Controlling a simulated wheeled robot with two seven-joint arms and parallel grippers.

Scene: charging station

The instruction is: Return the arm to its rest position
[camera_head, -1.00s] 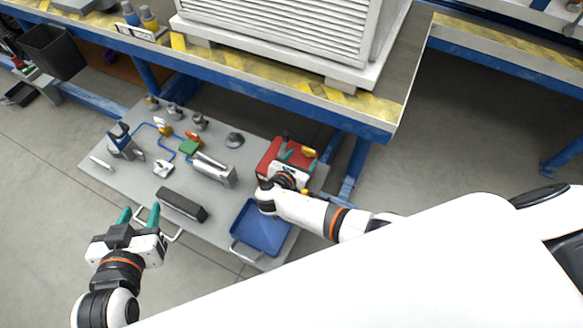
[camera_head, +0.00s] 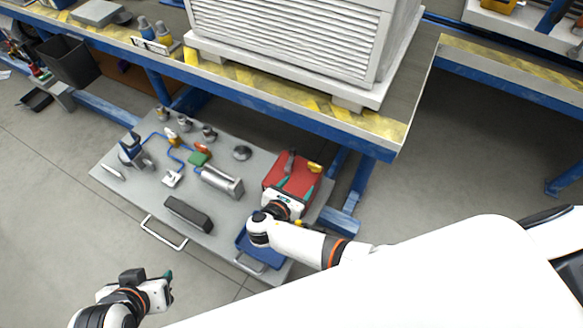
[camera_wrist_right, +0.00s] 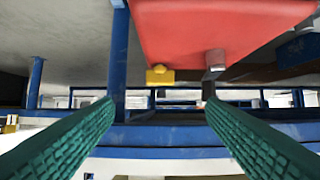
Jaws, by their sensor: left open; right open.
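My left gripper (camera_head: 165,284) is at the lower left in the head view, over the floor in front of the grey panel (camera_head: 225,140). It is seen side-on with nothing visible in it. My right gripper (camera_head: 296,187) is over the near part of a red block (camera_head: 301,166) at the panel's right end. The block carries a yellow piece (camera_head: 315,167) and a grey piece (camera_head: 290,162). In the right wrist view the green fingers (camera_wrist_right: 160,108) are wide apart and empty; the red block (camera_wrist_right: 220,25) is at the top. Any contact is unclear.
A blue tray (camera_head: 243,245) is partly hidden behind my right arm. The panel holds fittings, a silver cylinder (camera_head: 222,182) and a black block (camera_head: 188,213). A blue-framed workbench (camera_head: 370,147) with a large crate (camera_head: 300,40) stands behind. Open floor lies at left.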

